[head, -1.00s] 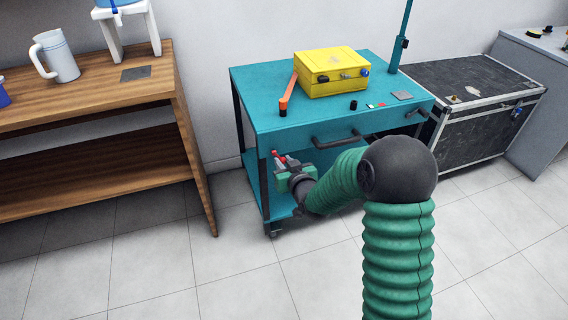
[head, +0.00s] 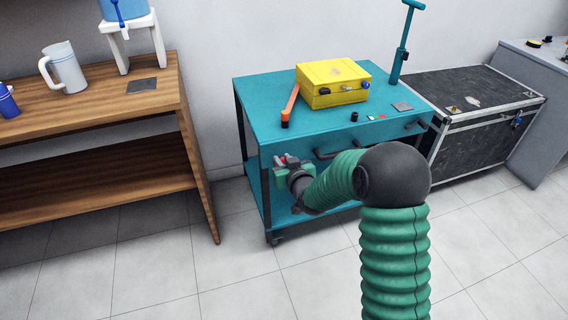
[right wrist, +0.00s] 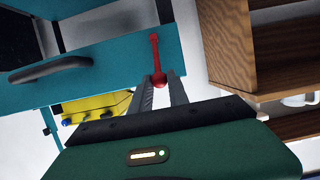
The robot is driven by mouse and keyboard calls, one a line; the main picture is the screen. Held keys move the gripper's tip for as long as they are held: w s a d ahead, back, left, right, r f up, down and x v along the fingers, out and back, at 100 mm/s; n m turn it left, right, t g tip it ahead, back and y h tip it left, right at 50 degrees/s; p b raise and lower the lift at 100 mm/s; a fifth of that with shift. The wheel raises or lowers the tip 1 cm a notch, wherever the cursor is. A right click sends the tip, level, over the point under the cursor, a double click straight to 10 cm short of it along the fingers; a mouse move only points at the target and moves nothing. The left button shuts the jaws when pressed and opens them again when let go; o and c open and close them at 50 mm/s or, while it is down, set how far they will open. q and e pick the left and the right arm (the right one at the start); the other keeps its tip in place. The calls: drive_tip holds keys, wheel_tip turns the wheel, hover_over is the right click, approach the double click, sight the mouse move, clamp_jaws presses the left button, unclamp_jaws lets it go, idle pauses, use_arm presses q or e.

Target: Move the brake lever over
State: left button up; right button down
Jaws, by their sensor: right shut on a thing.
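The brake lever (right wrist: 154,50) is a red rod with a round knob, on the teal end panel of the cart in the right wrist view. Its knob sits between the fingertips of my right gripper (right wrist: 160,79), which is shut on it. In the head view the red of the lever (head: 282,158) shows just at my right gripper (head: 280,163), near the front left corner of the teal cart (head: 262,95). The gripper hides part of the lever there. My left gripper is not in view.
On the cart are a yellow case (head: 334,85), an orange-handled tool (head: 291,104) and a small black cylinder (head: 354,116). A wooden shelf (head: 110,112) stands close on the left. A black trunk (head: 480,115) stands on the right. The floor in front is clear.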

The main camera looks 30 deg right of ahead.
drive_tip(key=shift+w+d+r+p, duration=0.2)
drive_tip(key=shift+w+r+p, duration=0.1)
drive_tip(key=shift+w+r, duration=0.4)
drive_tip(key=shift+w+d+r+p, duration=0.1)
drive_tip(key=shift+w+r+p, duration=0.2)
drive_tip(key=shift+w, duration=0.2)
drive_tip(key=shift+w+d+r+p, duration=0.15)
drive_tip(key=shift+w+r, duration=0.1)
drive_tip(key=shift+w, duration=0.55)
drive_tip(key=shift+r, duration=0.1)
